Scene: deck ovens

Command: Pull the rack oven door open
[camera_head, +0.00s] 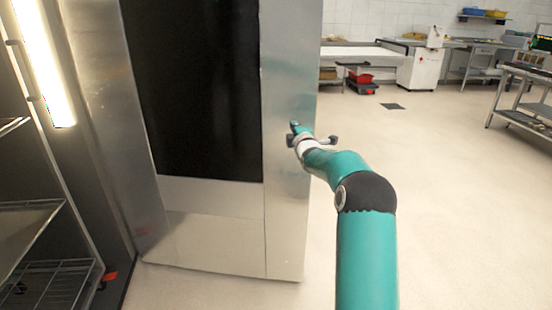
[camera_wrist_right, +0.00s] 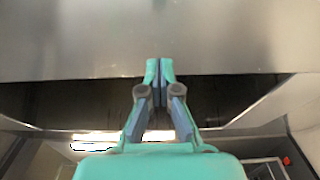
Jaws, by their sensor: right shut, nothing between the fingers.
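The rack oven door (camera_head: 290,215) is a tall steel panel with a dark window (camera_head: 195,90). It stands open, with the lit oven interior to its left. No handle can be made out on the face in view. My right gripper (camera_head: 294,126) is at the door's right-hand steel strip, beside the window; I cannot tell whether it touches. In the right wrist view my right gripper (camera_wrist_right: 160,66) has its fingers together and empty, in front of the steel door surface (camera_wrist_right: 230,40). My left gripper is not in view.
The oven interior on the left has a bright lamp (camera_head: 44,60) and a wire rack (camera_head: 50,285). Clear floor (camera_head: 450,220) lies to the right. Steel tables (camera_head: 525,110) and a white machine (camera_head: 421,68) stand farther back.

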